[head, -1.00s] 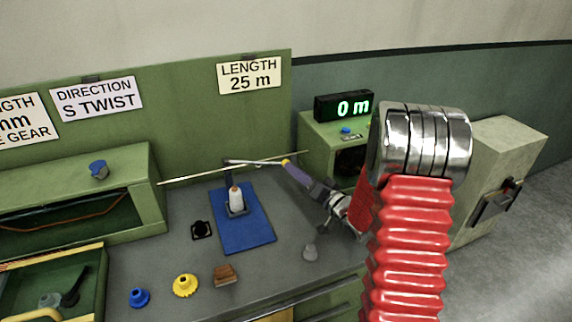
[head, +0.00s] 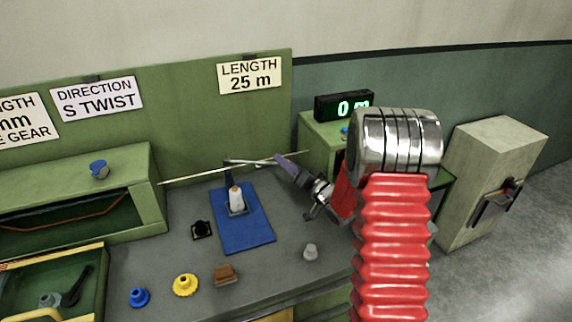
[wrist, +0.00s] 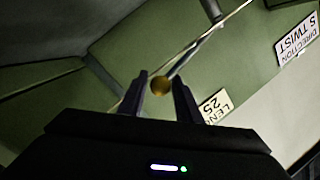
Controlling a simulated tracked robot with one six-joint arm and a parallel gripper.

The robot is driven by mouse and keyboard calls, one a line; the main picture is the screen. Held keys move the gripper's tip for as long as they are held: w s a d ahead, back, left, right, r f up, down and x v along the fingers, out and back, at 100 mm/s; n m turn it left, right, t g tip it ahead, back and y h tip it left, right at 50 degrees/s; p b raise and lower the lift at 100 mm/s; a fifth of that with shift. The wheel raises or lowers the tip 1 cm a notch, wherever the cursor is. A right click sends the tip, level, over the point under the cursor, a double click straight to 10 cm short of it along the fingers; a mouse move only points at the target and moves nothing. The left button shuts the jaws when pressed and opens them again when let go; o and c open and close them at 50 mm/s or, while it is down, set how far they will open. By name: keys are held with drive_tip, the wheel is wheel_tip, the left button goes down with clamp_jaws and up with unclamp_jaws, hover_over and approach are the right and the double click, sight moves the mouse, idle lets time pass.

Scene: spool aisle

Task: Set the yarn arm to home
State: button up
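The yarn arm (head: 242,162) is a thin grey bar on a dark post behind the blue mat, pointing right. Its yellow knob (wrist: 161,84) shows in the wrist view between my two fingers, with gaps on both sides. My gripper (head: 281,160) is at the bar's right end in the head view, where its fingers hide the knob. In the wrist view my gripper (wrist: 159,76) is open, one finger on each side of the knob. Contact with the knob cannot be told.
A thin pale rod (head: 185,178) crosses near the yarn arm. A white cone (head: 236,199) stands on the blue mat (head: 256,228). Blue and yellow gears (head: 185,285), a brown block (head: 225,274) and a grey knob (head: 310,251) lie in front. The display (head: 330,107) stands behind.

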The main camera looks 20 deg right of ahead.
drive_tip(key=shift+f, duration=0.15)
clamp_jaws()
drive_tip(key=shift+a, duration=0.1)
drive_tip(key=shift+s+f, duration=0.1)
drive_tip(key=shift+s, duration=0.1)
